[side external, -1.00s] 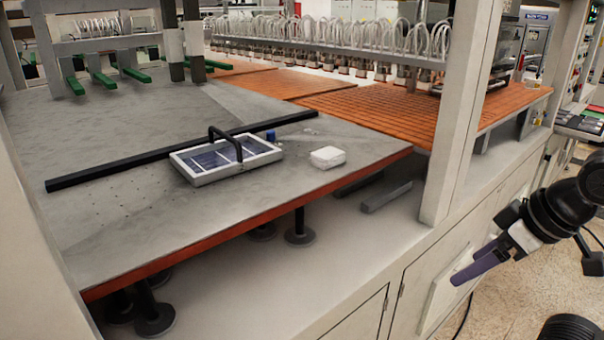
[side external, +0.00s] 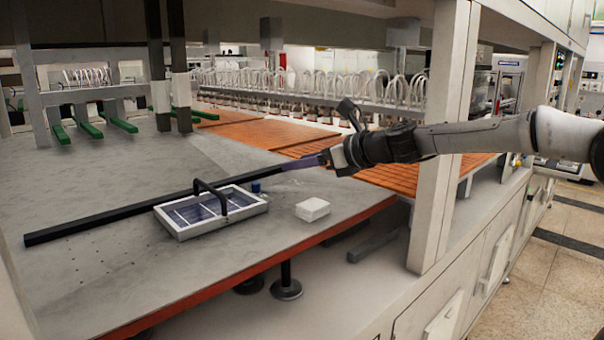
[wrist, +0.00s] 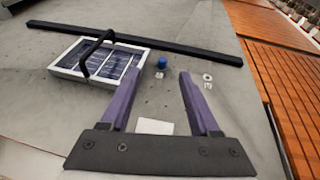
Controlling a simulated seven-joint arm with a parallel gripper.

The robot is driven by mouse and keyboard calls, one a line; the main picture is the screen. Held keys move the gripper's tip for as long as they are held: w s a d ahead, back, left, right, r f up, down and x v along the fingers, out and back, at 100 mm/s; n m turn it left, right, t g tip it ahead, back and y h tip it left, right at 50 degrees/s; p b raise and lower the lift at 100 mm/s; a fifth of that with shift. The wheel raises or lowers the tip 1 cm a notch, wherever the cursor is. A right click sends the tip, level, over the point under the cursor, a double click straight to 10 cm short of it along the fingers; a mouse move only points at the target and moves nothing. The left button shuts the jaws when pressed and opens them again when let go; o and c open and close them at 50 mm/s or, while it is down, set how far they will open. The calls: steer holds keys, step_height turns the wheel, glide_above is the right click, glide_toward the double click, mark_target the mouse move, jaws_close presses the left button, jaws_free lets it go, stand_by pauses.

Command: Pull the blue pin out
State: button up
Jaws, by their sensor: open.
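The blue pin (side external: 256,187) is a small blue knob standing on the grey table, just right of the framed solar panel, near the long black bar. In the wrist view the blue pin (wrist: 162,62) lies ahead of my fingertips, between their lines, with a small clear or white piece just below it. My gripper (side external: 290,165) has purple fingers and reaches in from the right, to the right of the pin and above the table. In the wrist view my gripper (wrist: 156,80) is open and empty, apart from the pin.
A white-framed solar panel (side external: 175,228) with a black arched handle (side external: 211,195) sits beside the pin. The long black bar (side external: 100,220) runs behind it. A white block (side external: 312,209) stands to the right. A pale ring (wrist: 207,77) lies right of the pin.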

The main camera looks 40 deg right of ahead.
mark_target(257, 183)
steer(key=f, duration=0.1)
steer(key=w+f, duration=0.1)
steer(key=f, duration=0.1)
steer(key=shift+w+d+g, duration=0.2)
steer(key=shift+d+g, duration=0.1)
steer(key=shift+d, duration=0.05)
steer(key=shift+w+f, duration=0.15)
steer(key=shift+w, duration=0.1)
steer(key=x, duration=1.3)
jaws_close()
